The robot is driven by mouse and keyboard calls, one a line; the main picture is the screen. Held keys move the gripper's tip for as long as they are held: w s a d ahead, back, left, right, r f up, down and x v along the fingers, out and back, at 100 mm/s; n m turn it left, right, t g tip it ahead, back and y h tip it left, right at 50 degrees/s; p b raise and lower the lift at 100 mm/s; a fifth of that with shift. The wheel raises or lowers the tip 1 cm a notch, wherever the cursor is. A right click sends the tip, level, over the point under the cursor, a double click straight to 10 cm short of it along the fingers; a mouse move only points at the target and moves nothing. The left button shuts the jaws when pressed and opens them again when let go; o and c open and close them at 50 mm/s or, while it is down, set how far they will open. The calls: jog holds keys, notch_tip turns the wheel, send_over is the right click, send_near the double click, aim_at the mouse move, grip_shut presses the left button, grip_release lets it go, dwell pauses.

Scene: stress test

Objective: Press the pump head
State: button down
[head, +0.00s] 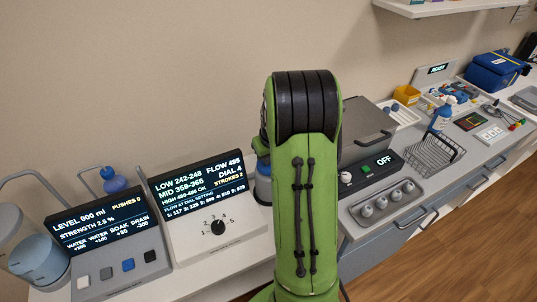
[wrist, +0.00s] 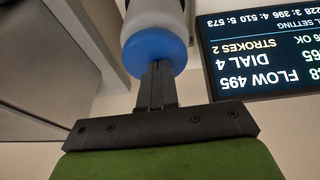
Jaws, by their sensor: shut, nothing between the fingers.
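My gripper (wrist: 157,66) is shut and empty. In the wrist view its fingertips overlap the edge of a rounded blue part (wrist: 153,48) on a pale grey body (wrist: 155,10); I cannot tell whether they touch it. This may be the pump head, seen from an upside-down view. In the head view my green arm hides my gripper and most of a blue-grey bottle (head: 263,184) behind it. The grey-white dial panel (head: 218,249) beside it reads FLOW 495, DIAL 4, STROKES 2. Its display shows inverted in the wrist view (wrist: 262,55).
Right of my arm are a control box reading OFF (head: 384,162), a tray of bulbs (head: 383,205) and a wire basket (head: 435,154).

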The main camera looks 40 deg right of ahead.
jog(key=shift+s+a+f, duration=0.15)
jog(key=shift+s+f, duration=0.05)
jog(key=shift+f, duration=0.2)
jog(key=r+p, duration=0.3)
jog(key=r, duration=0.1)
jog(key=shift+w, duration=0.35)
jog(key=p+v, duration=0.1)
jog(key=v, duration=0.9)
jog(key=shift+r, duration=0.35)
jog(key=shift+s, duration=0.1)
